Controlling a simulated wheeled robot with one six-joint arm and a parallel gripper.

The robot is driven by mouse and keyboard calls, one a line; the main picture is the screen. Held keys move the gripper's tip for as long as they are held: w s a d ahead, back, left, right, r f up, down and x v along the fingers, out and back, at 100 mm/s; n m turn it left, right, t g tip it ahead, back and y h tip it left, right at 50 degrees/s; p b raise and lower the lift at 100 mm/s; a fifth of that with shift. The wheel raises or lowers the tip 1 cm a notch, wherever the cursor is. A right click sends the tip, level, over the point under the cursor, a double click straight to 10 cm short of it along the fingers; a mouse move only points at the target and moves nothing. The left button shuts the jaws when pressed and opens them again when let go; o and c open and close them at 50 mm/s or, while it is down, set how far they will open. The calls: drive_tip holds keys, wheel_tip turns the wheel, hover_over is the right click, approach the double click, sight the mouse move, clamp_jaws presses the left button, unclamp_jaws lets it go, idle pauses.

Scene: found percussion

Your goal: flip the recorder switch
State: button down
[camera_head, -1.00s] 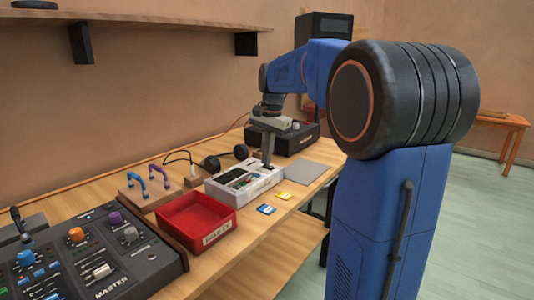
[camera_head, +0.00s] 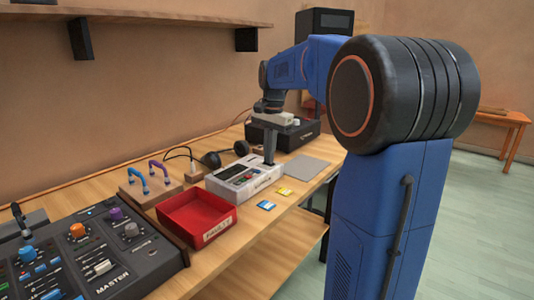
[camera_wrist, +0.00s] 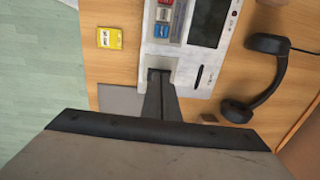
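The recorder (camera_head: 228,186) is a white box with a dark display, standing on the wooden bench. In the wrist view the recorder (camera_wrist: 213,75) shows its screen, a row of red and blue buttons and a small black slot-like mark. My gripper (camera_head: 270,161) points down at the recorder's far right end, its fingers together as one narrow post with nothing visible between them. In the wrist view the fingertips (camera_wrist: 160,76) overlap the recorder's edge beside the buttons. I cannot tell whether they touch it. The switch is not clearly seen; the fingers may hide it.
A red tray (camera_head: 222,228), a mixer (camera_head: 140,262) and blue and purple handles on a wooden block (camera_head: 160,196) stand to the left. Headphones (camera_head: 212,160) lie behind the recorder. Blue (camera_head: 266,206) and yellow (camera_head: 284,191) cards lie in front; a grey pad (camera_head: 304,167) is to the right.

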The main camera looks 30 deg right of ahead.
drive_tip(key=shift+s+d, duration=0.1)
drive_tip(key=shift+s, duration=0.1)
wheel_tip(320, 180, up, 14)
drive_tip(key=s, duration=0.1)
drive_tip(key=shift+s+d, duration=0.3)
idle(0.5)
drive_tip(key=shift+w, duration=0.1)
drive_tip(key=shift+w+a, duration=0.25)
drive_tip(key=shift+w, duration=0.35)
